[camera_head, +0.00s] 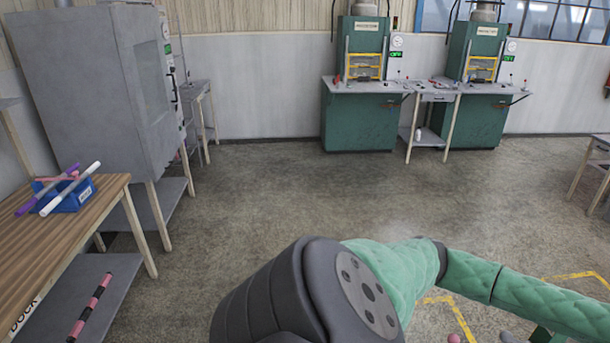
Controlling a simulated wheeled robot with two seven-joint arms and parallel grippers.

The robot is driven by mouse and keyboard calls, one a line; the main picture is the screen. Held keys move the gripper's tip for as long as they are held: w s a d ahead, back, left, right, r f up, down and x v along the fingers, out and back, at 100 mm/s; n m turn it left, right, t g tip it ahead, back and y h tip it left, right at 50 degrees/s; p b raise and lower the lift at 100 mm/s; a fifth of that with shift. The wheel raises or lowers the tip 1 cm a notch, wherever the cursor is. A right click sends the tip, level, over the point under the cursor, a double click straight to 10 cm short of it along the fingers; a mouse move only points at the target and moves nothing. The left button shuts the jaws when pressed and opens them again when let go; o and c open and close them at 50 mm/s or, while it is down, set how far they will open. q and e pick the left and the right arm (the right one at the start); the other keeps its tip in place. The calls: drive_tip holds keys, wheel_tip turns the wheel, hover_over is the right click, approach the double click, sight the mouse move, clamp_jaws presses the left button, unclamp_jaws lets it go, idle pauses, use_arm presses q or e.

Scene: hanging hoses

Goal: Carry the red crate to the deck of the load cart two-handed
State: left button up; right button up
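I see neither the red crate nor the load cart in the head view. One of my arms, with a dark joint and a green quilted sleeve, crosses the lower middle toward the right edge and hides the floor behind it. I cannot tell which arm it is. Neither gripper shows.
A wooden bench (75,228) stands at left, with a blue bin (72,200) holding tubes. A grey cabinet (85,75) is behind it. Green machines (360,122) line the back wall. Yellow floor marking (572,275) is at lower right. The middle floor is clear.

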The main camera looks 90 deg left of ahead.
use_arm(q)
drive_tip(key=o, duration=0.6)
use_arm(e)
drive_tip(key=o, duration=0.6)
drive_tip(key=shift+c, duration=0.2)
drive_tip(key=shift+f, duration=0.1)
